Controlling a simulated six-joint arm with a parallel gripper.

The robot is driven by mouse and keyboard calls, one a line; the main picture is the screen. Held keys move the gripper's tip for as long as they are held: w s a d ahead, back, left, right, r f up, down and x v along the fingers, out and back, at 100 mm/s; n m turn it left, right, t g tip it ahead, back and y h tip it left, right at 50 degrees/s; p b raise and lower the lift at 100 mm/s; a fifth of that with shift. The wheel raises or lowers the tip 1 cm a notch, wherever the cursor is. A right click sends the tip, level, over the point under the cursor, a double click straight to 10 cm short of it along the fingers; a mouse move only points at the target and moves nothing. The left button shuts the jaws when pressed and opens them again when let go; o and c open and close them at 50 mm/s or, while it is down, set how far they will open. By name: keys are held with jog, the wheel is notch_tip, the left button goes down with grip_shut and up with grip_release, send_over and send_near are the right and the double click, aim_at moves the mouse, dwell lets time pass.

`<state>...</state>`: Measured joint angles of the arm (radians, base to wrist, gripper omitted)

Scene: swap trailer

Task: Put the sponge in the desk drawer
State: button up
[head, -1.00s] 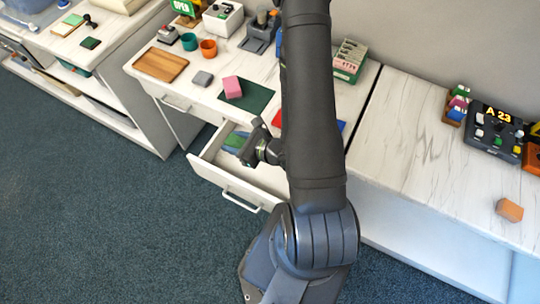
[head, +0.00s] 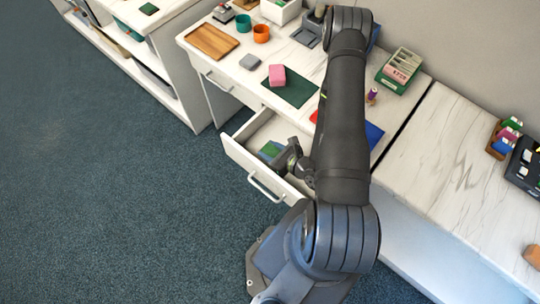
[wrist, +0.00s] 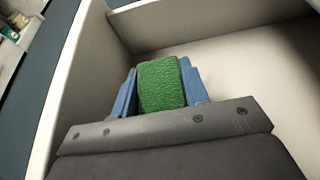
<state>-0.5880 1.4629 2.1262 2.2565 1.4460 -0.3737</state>
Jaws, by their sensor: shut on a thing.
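The sponge (wrist: 162,85) is a green, rough-textured block in the wrist view. My gripper (wrist: 160,92) is shut on it, with a blue finger on each side. In the head view the gripper (head: 271,149) and the green sponge are inside the outline of the open desk drawer (head: 235,149). The drawer is white, with a bar handle on its front. In the wrist view, drawer walls (wrist: 68,80) stand to the left and behind the sponge, with pale bare floor to the right. I cannot tell whether the sponge touches the drawer floor.
On the desk above the drawer are a pink block (head: 277,76) on a dark green mat (head: 295,92), a grey block (head: 250,62), a wooden board (head: 212,41) and two cups. My arm covers part of the desk and the drawer's right side.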

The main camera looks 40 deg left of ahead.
aim_at(269, 148)
jog(key=shift+f, duration=2.35)
jog(key=o, duration=0.9)
jog(key=shift+f, duration=0.1)
jog(key=shift+o, duration=0.2)
jog(key=shift+d, duration=0.1)
jog(key=v, duration=0.4)
jog(key=shift+d+r, duration=0.2)
notch_tip(269, 148, up, 6)
jog(key=shift+d+f, duration=0.1)
jog(key=shift+d, duration=0.05)
jog(key=shift+r, duration=0.7)
